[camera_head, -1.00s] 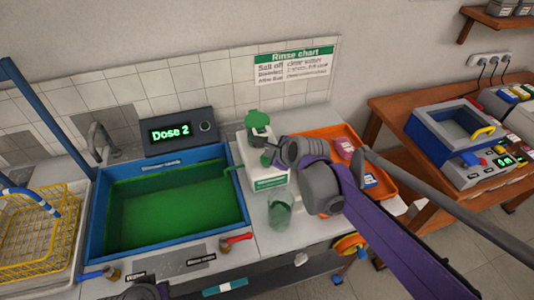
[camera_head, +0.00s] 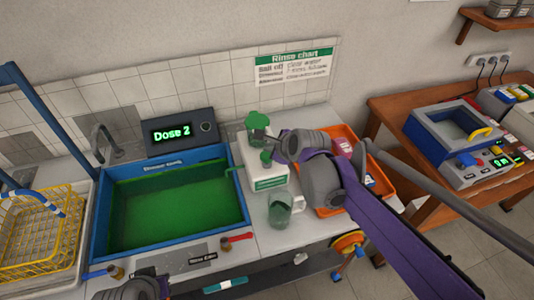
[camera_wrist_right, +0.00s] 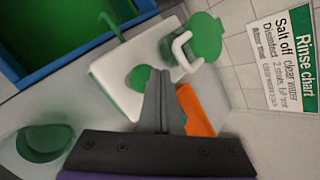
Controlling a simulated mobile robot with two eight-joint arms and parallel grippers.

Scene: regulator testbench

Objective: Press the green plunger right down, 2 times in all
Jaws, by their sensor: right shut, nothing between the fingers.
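The green plunger (camera_head: 266,157) is a round green knob on top of a white dispenser box (camera_head: 270,182). It also shows in the right wrist view (camera_wrist_right: 141,77), standing above the box top. My right gripper (camera_head: 279,147) is shut and empty, with its fingertips (camera_wrist_right: 160,73) close beside the plunger in the picture; I cannot tell whether they touch it. A display (camera_head: 180,133) behind the tank reads "Dose 2". My left gripper is not clearly visible; only a dark part of mine shows at the bottom edge.
A larger green-topped part (camera_head: 257,123) with a white handle stands behind the plunger. A blue-rimmed tank (camera_head: 233,158) of green liquid is left, a green-tinted beaker (camera_head: 280,212) in front, and an orange tray (camera_head: 330,209) right. A yellow rack (camera_head: 75,225) stands far left.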

